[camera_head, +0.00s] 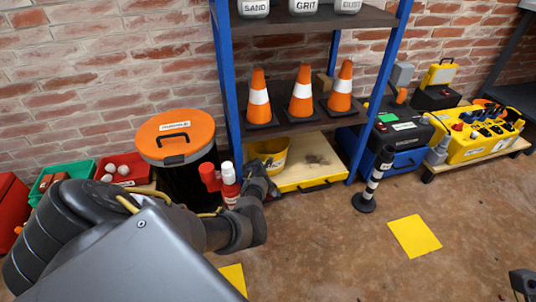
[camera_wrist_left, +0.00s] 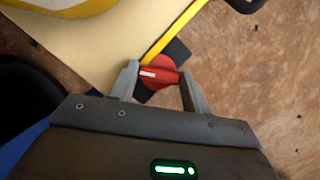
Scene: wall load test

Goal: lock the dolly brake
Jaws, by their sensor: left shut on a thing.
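The low dolly (camera_head: 335,172), with a pale top and yellow edge, stands under the rack's lower shelf; its pale top also shows in the wrist view (camera_wrist_left: 90,45). A red brake knob (camera_wrist_left: 160,74) with a white mark sits at the dolly's corner, beside the yellow edge. My left gripper (camera_wrist_left: 158,80) has a finger on each side of this knob and is shut on it. In the head view my left gripper (camera_head: 262,185) is in front of the dolly's left end and hides the knob. At the lower right edge, part of my right gripper (camera_head: 523,284) shows; its fingers are unclear.
A yellow bucket (camera_head: 268,155) stands on the dolly. The blue-posted rack (camera_head: 229,85) rises above, with cones (camera_head: 301,95) on its shelf. Red bottles (camera_head: 229,187) and an orange-lidded bin (camera_head: 176,138) stand close left. A striped post (camera_head: 372,182) stands right. Front floor is mostly clear.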

